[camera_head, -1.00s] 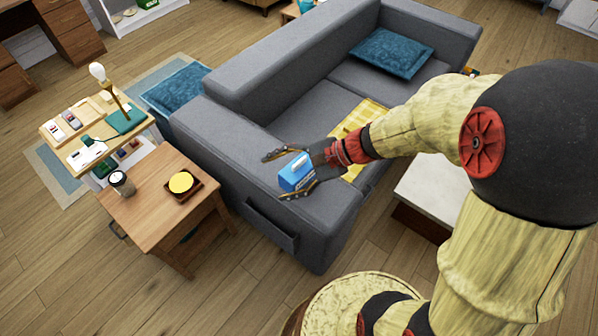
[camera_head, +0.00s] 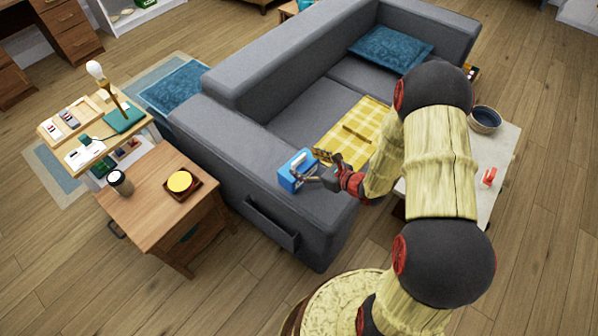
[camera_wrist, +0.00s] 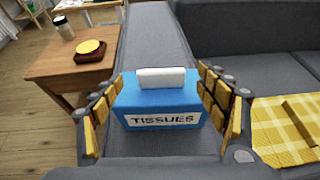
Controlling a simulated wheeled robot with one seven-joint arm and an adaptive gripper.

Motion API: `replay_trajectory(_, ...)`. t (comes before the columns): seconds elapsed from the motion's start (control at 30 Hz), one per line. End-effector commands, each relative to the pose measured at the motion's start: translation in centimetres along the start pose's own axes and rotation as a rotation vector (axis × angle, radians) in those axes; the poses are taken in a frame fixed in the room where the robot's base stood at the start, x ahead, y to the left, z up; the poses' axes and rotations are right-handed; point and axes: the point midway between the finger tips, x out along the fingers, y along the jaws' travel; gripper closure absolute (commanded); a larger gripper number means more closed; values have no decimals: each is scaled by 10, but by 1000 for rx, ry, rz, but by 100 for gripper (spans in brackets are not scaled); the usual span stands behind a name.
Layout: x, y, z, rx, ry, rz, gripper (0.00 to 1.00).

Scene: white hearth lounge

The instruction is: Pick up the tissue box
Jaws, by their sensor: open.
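The blue tissue box (camera_head: 293,174), with a white tissue on top, sits on the near arm of the grey sofa (camera_head: 322,215). In the wrist view the tissue box (camera_wrist: 160,108) stands upright with its "TISSUES" label facing the camera. My gripper (camera_head: 308,168) is open at the box, on its right side in the head view. In the wrist view my gripper's (camera_wrist: 166,112) two padded fingers stand on the left and right of the box. I cannot tell whether either finger touches it.
A yellow checked cloth (camera_head: 357,131) lies on the sofa seat beside the arm. A wooden side table (camera_head: 150,215) with a jar (camera_head: 119,183) and a yellow-topped item (camera_head: 181,182) stands left. A white-topped table (camera_head: 500,160) with a dark bowl (camera_head: 485,119) stands right.

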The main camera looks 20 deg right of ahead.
Motion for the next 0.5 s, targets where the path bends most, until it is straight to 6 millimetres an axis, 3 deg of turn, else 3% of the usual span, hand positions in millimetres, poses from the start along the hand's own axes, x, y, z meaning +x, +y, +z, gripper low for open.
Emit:
replay_trajectory(0.2, 31, -1, 2, -2, -1, 2, 26)
replay_trajectory(0.5, 36, -2, 4, -2, 0, 1, 26)
